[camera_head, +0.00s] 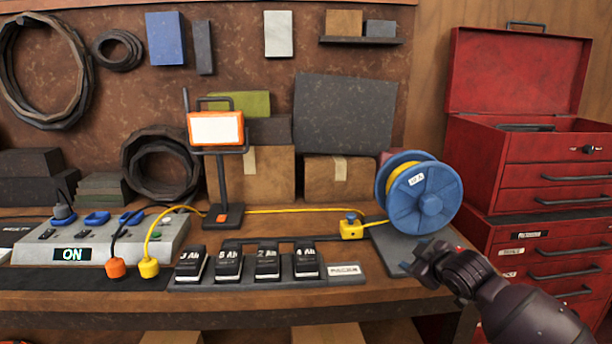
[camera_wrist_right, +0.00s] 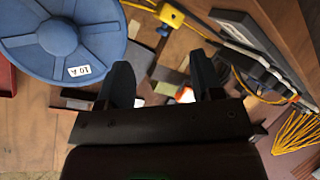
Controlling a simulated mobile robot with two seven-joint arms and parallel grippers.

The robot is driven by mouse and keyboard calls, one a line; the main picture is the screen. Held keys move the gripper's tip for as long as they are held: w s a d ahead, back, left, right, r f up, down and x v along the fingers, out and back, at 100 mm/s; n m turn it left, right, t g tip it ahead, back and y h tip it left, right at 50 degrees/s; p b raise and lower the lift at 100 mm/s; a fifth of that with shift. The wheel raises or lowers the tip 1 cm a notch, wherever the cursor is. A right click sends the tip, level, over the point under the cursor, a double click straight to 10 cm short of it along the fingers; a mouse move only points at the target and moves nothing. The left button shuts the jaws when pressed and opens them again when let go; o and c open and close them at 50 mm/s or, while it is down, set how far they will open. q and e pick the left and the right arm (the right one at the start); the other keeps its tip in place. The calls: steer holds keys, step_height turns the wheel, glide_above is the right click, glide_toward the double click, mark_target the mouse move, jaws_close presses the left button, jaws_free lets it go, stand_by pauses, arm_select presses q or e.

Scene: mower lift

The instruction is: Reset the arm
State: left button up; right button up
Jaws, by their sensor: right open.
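My right gripper (camera_head: 425,257) is at the front right of the workbench, below the blue cable reel (camera_head: 428,200). In the right wrist view its two dark fingers (camera_wrist_right: 165,85) stand apart with nothing between them. The blue reel also fills the upper left of that view (camera_wrist_right: 60,38), beside the fingers and apart from them. My left gripper does not show in either view.
A red toolbox (camera_head: 545,150) stands at the right. A battery rack (camera_head: 285,277), a power box (camera_head: 100,240) reading ON, an orange work lamp (camera_head: 216,130) and a yellow cable connector (camera_head: 351,228) are on the bench (camera_head: 230,302). The front right bench edge lies near my right gripper.

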steer(key=s+f+m+h, duration=0.1)
steer(key=s+f+m, duration=0.2)
steer(key=s+f, duration=0.5)
steer(key=s+d+f+m+g+h+p, duration=0.1)
steer(key=s+f+m, duration=0.2)
steer(key=s+f, duration=0.5)
steer(key=s+f+m+h, duration=0.1)
steer(key=s+f+m, duration=0.2)
steer(key=s, duration=2.4)
step_height(320, 180, down, 5)
steer(key=shift+d+f+g, duration=0.1)
steer(key=shift+d+g, duration=0.2)
steer(key=shift+g, duration=0.1)
